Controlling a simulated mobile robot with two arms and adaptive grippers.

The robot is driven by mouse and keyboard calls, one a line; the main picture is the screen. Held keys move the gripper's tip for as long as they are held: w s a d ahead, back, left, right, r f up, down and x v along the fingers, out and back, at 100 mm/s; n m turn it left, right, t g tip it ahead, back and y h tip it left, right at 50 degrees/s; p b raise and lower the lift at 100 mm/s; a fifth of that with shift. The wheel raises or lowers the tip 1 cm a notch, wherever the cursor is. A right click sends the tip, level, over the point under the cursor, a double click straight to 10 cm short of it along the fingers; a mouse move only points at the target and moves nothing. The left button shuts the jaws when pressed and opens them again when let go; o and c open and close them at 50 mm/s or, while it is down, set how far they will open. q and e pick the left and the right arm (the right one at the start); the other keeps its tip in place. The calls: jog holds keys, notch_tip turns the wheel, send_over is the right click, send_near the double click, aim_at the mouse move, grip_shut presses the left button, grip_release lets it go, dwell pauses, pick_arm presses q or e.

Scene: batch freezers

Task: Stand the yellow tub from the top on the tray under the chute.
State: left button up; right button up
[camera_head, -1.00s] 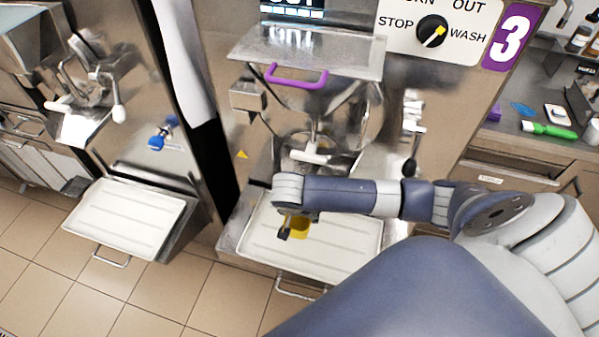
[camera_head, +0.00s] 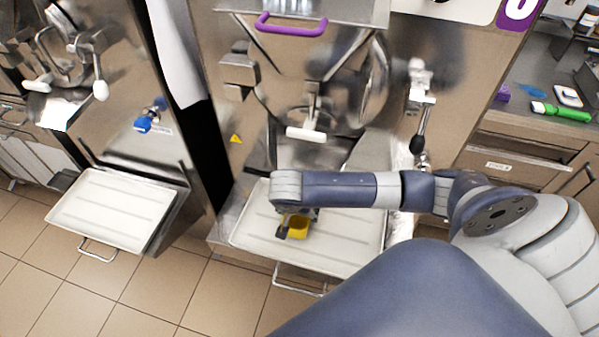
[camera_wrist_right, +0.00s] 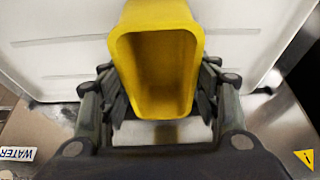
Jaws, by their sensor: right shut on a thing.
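The yellow tub (camera_head: 298,227) is in my right gripper (camera_head: 290,226), over the white tray (camera_head: 350,252) under the machine's chute. In the right wrist view the tub (camera_wrist_right: 150,18) shows its open mouth towards the camera, and the dark fingers of the right gripper (camera_wrist_right: 160,95) are closed on both its sides. The tub's bottom is hidden, so I cannot tell whether it touches the tray. The white-handled outlet (camera_head: 306,133) is behind and above my right wrist. My left gripper is not in view.
A second machine with its own white tray (camera_head: 112,212) stands at the left. A purple handle (camera_head: 290,24) is on the hopper lid above. A lever (camera_head: 418,140) hangs right of the outlet. A counter with a green item (camera_head: 562,112) is at the right.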

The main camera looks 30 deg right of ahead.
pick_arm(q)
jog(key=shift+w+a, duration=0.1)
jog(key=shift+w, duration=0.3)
pick_arm(e)
jog(key=shift+f, duration=0.3)
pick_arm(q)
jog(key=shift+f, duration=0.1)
pick_arm(e)
jog(key=shift+f, duration=0.35)
jog(key=o, duration=1.2)
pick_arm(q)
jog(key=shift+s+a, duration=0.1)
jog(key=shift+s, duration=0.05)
